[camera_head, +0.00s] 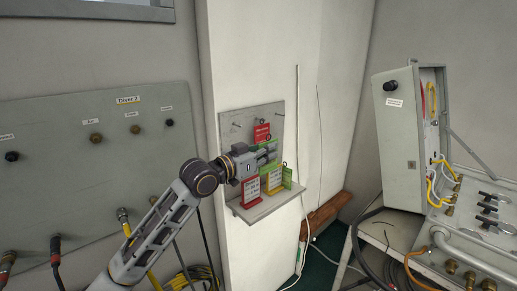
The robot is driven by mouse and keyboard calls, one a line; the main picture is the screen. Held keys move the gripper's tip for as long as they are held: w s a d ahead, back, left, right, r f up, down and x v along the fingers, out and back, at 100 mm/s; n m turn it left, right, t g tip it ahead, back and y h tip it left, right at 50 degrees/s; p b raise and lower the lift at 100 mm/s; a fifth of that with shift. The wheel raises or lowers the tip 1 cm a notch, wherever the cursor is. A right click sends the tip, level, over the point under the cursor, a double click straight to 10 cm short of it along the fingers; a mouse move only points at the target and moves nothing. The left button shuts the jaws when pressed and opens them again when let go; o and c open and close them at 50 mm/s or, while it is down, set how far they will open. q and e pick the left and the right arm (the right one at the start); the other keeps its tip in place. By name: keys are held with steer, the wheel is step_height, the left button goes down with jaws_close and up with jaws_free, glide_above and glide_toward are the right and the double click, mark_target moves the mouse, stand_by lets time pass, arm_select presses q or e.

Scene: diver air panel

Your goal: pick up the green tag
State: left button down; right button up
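A small grey tag board (230,125) with a shelf is fixed to the pale wall in the middle of the view. My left gripper (271,154) is in front of the board, just above the tags on the shelf. Its fingers are small and seen from the side, so I cannot tell whether they are open or shut. A green tag (288,177) stands on the shelf right of and below the fingertips. More green shows beside and behind the fingers, partly hidden. My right gripper is out of view.
A red tag (262,132) hangs above the gripper. Another red tag (251,191) and a yellow-edged tag (273,181) stand on the shelf. A diver panel (60,130) with knobs is at left. An open grey box (397,150) with hoses is at right.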

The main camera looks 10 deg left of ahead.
arm_select(q)
steer(key=shift+s+d, duration=1.1)
steer(key=shift+d, duration=0.3)
stand_by(0.7)
